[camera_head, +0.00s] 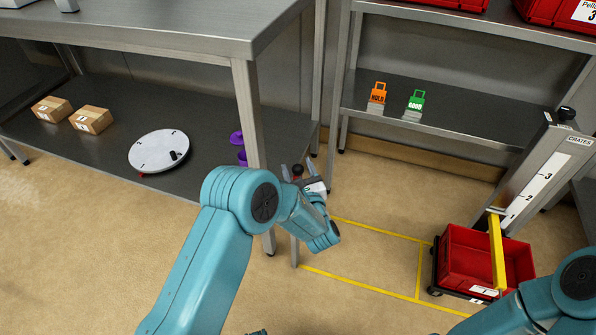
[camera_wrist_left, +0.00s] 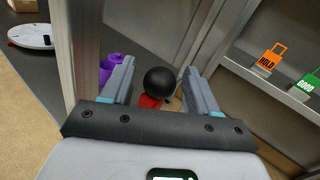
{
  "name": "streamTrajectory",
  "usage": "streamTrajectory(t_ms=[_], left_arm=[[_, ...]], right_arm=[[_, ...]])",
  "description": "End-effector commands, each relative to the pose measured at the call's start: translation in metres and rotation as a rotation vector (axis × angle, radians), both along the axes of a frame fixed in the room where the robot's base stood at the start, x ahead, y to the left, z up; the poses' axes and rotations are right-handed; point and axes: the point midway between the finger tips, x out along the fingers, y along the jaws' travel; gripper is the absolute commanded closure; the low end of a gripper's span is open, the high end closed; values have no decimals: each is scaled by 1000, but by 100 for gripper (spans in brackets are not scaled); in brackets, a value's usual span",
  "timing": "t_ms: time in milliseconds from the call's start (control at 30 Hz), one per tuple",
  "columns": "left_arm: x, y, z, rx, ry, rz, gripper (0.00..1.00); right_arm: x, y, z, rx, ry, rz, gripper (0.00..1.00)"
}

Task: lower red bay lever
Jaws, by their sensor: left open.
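A lever with a round black knob (camera_wrist_left: 160,81) and a red part (camera_wrist_left: 150,102) just below it shows in the left wrist view. In the head view the small dark knob (camera_head: 297,169) shows beside the table leg, largely hidden by my gripper. My left gripper (camera_head: 297,174) is open, its fingers on either side of the knob. In the left wrist view the fingers of the left gripper (camera_wrist_left: 158,84) point at the knob, with gaps on both sides. I cannot tell how deep the knob sits between them. My right gripper is out of view.
A steel table (camera_head: 140,25) stands left, its leg (camera_head: 247,110) close to my left gripper. Its lower shelf holds a white disc (camera_head: 159,151), cardboard boxes (camera_head: 92,119) and purple items (camera_head: 237,138). A red crate (camera_head: 462,262) stands right, below a numbered post (camera_head: 545,170). Yellow-lined floor (camera_head: 365,260) is clear.

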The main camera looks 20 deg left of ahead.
Motion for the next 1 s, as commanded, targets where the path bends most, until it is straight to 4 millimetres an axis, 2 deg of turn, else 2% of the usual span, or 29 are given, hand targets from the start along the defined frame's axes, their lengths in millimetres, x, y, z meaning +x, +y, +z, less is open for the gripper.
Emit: streamTrajectory(t_ms=[233, 400, 433, 667, 1000], left_arm=[[1, 1, 0, 0, 0, 0, 41], [1, 0, 0, -1, 1, 0, 96], [1, 0, 0, -1, 1, 0, 100], [4, 0, 0, -1, 13, -1, 100], [34, -1, -4, 2, 143, 0, 100]], right_arm=[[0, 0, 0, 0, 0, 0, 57], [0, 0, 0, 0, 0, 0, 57], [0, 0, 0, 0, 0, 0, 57], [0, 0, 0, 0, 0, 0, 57], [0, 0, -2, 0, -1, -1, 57]])
